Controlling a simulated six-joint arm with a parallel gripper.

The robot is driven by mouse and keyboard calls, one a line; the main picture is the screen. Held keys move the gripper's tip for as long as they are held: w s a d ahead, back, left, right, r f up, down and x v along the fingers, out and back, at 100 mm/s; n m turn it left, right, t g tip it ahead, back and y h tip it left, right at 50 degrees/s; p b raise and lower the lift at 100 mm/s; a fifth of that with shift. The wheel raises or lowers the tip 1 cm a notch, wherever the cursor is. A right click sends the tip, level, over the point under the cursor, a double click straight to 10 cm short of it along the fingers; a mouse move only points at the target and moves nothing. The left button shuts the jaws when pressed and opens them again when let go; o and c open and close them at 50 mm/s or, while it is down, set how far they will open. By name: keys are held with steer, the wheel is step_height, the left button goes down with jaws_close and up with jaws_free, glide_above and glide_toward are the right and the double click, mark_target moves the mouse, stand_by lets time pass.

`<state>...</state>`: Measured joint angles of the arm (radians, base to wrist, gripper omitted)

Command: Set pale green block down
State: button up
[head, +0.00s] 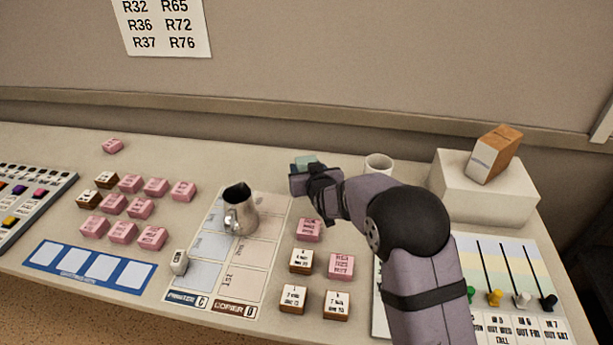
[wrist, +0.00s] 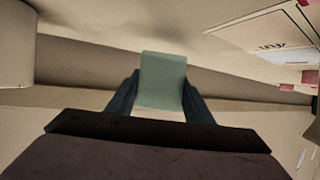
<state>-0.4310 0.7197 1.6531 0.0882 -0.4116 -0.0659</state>
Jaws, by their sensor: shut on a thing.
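The pale green block (wrist: 163,80) is between the two fingers of my gripper (wrist: 162,98) in the wrist view. In the head view the block (head: 306,161) shows just past my gripper (head: 303,174), toward the back of the desk. My gripper is shut on the block. The block's underside is hidden in the head view, so I cannot tell whether it touches the desk. A white cup (head: 379,163) stands to the right of the gripper.
A metal jug (head: 240,212) stands on a printed mat (head: 268,245) left of my arm. Several pink and brown blocks lie in groups on the desk. A white box (head: 482,190) with a brown-and-white block (head: 496,153) on top stands at the right. Bare desk lies behind the jug.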

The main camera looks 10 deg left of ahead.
steer(key=shift+f, duration=1.35)
steer(key=shift+f, duration=0.1)
steer(key=shift+f, duration=0.15)
steer(key=o, duration=1.5)
steer(key=b+v, duration=0.1)
steer(key=v, duration=1.1)
